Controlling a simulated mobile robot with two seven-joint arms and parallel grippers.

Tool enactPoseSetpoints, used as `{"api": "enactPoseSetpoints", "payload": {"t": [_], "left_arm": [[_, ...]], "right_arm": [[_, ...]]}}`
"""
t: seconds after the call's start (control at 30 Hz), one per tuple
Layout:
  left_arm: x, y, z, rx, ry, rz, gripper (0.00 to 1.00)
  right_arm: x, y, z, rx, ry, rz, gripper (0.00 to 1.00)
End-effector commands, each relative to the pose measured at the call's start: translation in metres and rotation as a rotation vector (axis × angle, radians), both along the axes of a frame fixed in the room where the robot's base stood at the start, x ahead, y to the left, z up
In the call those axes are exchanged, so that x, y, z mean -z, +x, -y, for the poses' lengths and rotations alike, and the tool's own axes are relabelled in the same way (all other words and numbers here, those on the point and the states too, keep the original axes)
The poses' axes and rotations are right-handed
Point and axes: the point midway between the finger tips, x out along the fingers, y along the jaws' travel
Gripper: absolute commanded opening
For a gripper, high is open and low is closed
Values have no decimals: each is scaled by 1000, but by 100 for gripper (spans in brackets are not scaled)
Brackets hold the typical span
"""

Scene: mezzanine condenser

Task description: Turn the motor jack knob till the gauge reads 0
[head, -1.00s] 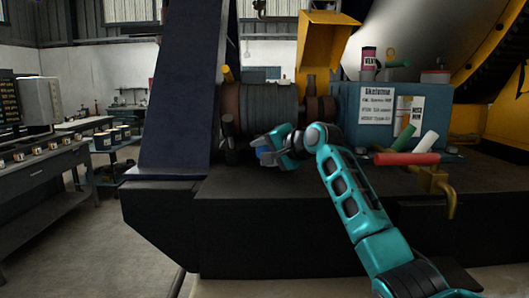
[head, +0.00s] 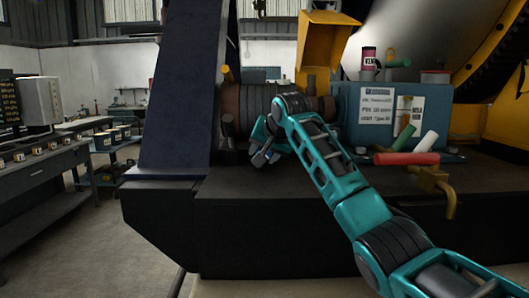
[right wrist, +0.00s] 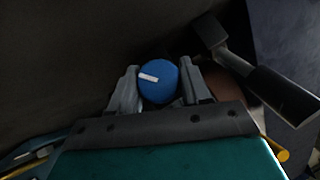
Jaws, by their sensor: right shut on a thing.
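The blue round knob (right wrist: 158,88) with a white mark on its face shows in the right wrist view. The mark lies nearly level, tilted slightly down to the right. My right gripper (right wrist: 160,90) has a grey finger on each side of the knob and is shut on it. In the head view my right gripper (head: 263,153) is low in front of the ribbed motor (head: 259,103), and its wrist hides part of the motor. I cannot make out a gauge in either view. My left gripper is not in view.
A blue box (head: 350,112) with paper labels stands right of the motor. A red cylinder (head: 407,158) and a brass hook-shaped fitting (head: 437,182) lie near the right. A dark slanted panel (head: 180,90) rises at the left. A dark bar (right wrist: 255,70) shows beside the gripper.

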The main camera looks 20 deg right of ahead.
Motion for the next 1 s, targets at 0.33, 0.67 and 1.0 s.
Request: {"api": "enactPoseSetpoints", "payload": {"t": [0.33,0.67,1.0], "left_arm": [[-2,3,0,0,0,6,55],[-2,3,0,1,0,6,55],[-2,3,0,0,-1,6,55]], "right_arm": [[-2,0,-2,-1,-318,-88,17],[-2,0,-2,-2,-602,-171,17],[-1,0,-2,-2,-797,-226,17]]}}
